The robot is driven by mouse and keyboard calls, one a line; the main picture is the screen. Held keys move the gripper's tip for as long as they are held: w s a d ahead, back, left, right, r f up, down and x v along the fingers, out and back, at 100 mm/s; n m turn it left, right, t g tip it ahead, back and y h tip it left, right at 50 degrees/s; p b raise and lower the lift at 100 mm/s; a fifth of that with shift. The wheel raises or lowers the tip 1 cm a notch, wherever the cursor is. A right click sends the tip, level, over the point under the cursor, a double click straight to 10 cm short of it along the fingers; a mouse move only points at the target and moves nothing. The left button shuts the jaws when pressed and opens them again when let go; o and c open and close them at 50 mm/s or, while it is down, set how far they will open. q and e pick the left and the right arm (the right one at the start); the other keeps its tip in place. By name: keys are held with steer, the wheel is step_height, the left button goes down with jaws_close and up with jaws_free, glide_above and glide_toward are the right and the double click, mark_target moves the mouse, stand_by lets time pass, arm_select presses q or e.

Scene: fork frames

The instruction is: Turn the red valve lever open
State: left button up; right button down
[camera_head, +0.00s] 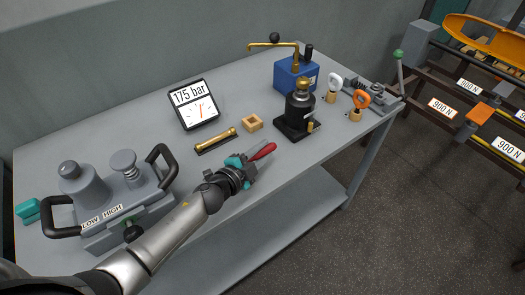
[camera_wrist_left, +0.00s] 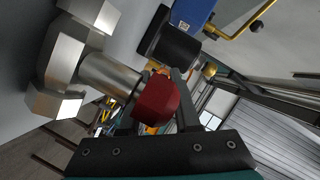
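In the left wrist view the red lever end (camera_wrist_left: 155,103) sits between the two dark fingers of my left gripper (camera_wrist_left: 158,108), with little or no clear gap at either side. Whether the fingers press on it cannot be told. A silver shaft and an angular metal body (camera_wrist_left: 75,55) extend from it to the upper left. In the head view my gripper hides most of this body. My right gripper is not in view.
A grey LOW/HIGH unit (camera_head: 130,205) is at left, a blue pump box (camera_head: 295,75) at back right.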

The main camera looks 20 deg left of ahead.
arm_select(q)
jaws_close()
stand_by(1.0)
